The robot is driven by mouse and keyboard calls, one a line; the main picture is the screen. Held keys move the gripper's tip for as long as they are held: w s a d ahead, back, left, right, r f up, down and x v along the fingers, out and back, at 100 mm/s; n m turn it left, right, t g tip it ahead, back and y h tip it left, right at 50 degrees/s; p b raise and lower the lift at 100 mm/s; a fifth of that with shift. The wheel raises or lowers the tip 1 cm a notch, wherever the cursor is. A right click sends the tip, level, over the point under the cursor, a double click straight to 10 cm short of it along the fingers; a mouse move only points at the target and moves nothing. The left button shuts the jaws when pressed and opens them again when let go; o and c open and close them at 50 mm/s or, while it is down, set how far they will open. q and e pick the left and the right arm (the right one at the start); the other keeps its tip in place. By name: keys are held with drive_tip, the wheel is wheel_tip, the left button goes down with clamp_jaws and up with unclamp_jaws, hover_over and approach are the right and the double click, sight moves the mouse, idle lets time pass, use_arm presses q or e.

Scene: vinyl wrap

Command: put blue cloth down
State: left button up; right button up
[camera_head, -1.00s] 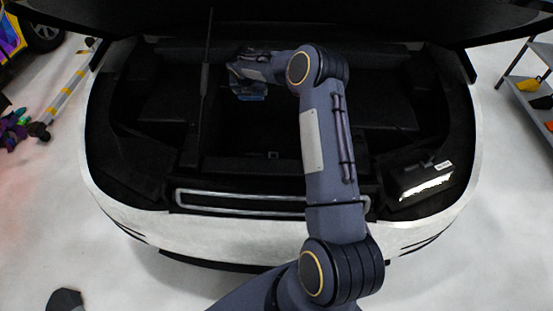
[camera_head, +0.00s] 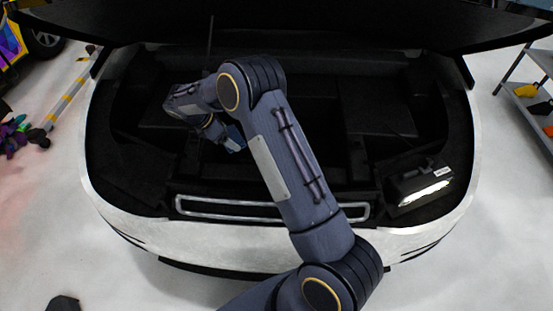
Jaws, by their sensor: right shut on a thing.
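A blue cloth (camera_head: 235,140) shows as a small blue patch at the end of my right gripper (camera_head: 222,136). The gripper is shut on it, above the dark inside of the open car compartment, left of the middle. My right arm reaches in from the bottom and hides part of the compartment. The fingertips are small and partly hidden, and I cannot tell whether the cloth touches anything below. My left gripper is not in view.
The white car body (camera_head: 150,228) rims the dark compartment, and the raised lid hangs over its top. A lit lamp (camera_head: 424,190) sits at the compartment's right. A silver-edged frame (camera_head: 270,214) runs along the front. A shelf (camera_head: 520,85) with coloured items stands at far right.

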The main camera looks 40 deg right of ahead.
drive_tip(key=s+a+m+g+y, duration=0.2)
drive_tip(key=s+a+m+y, duration=0.1)
drive_tip(key=s+a+m, duration=0.3)
drive_tip(key=s+a+f+m+g+y, duration=0.1)
drive_tip(key=s+a+m+g+y, duration=0.2)
drive_tip(key=s+a+m, duration=0.4)
drive_tip(key=a+m, duration=0.3)
drive_tip(key=a, duration=0.5)
drive_tip(key=shift+s, duration=0.2)
